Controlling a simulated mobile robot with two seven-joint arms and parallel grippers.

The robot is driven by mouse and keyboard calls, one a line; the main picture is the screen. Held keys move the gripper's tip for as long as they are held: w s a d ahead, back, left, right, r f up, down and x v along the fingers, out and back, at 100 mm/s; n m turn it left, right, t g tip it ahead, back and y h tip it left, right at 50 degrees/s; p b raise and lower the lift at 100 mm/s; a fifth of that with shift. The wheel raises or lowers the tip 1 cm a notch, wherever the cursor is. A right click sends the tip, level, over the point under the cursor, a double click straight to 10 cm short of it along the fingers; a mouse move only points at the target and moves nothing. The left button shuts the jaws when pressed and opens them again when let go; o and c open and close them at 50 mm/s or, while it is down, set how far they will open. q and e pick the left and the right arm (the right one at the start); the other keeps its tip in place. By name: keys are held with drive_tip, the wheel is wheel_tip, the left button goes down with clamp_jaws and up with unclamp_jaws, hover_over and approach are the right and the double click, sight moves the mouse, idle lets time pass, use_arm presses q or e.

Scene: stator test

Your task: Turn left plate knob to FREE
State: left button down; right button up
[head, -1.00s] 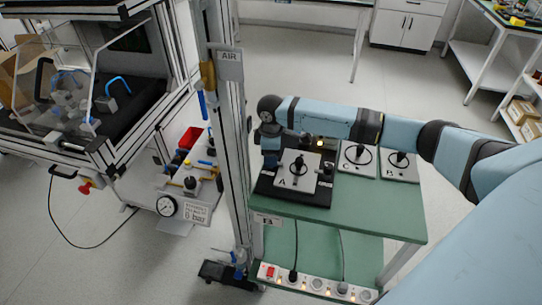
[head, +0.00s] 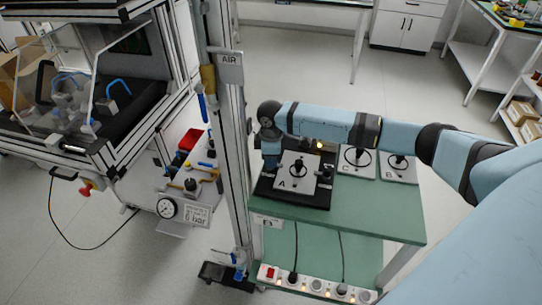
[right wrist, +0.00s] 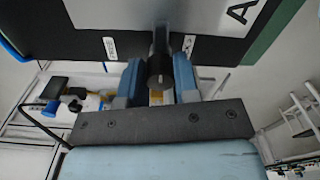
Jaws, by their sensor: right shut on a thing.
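The black fixture (head: 310,201) on the green cart carries a light plate marked A (head: 311,181) with a black upright handle. My right gripper (head: 271,162) is at the fixture's left side. In the right wrist view its two blue fingers (right wrist: 158,76) are shut on the left plate knob (right wrist: 160,66), a dark knob below the fixture edge in the picture. Two small white labels flank the knob; the left one (right wrist: 109,48) and the right one (right wrist: 188,44) are too small to read surely. In the head view my gripper hides the knob. My left gripper is out of view.
Plates C (head: 358,164) and B (head: 399,169) lie on the green cart top (head: 385,208) to the right. An aluminium post with an AIR sign (head: 230,59) stands close to the left of my gripper. A power strip (head: 315,284) lies on the shelf below.

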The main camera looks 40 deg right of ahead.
drive_tip(key=n+p, duration=0.1)
drive_tip(key=p, duration=0.1)
drive_tip(key=n+p, duration=0.2)
drive_tip(key=shift+r+n, duration=0.3)
drive_tip(key=n+p, duration=0.2)
drive_tip(key=shift+f+n, duration=0.1)
drive_tip(key=shift+n, duration=0.2)
drive_tip(key=n+p, duration=0.2)
drive_tip(key=n, duration=0.2)
drive_tip(key=shift+w+f+n, duration=0.1)
drive_tip(key=shift+n, duration=0.2)
drive_tip(key=shift+n+p, duration=0.45)
drive_tip(key=shift+n, duration=0.75)
drive_tip(key=shift+f+n, duration=0.1)
drive_tip(key=shift+n, duration=1.2)
drive_tip(key=o, duration=0.9)
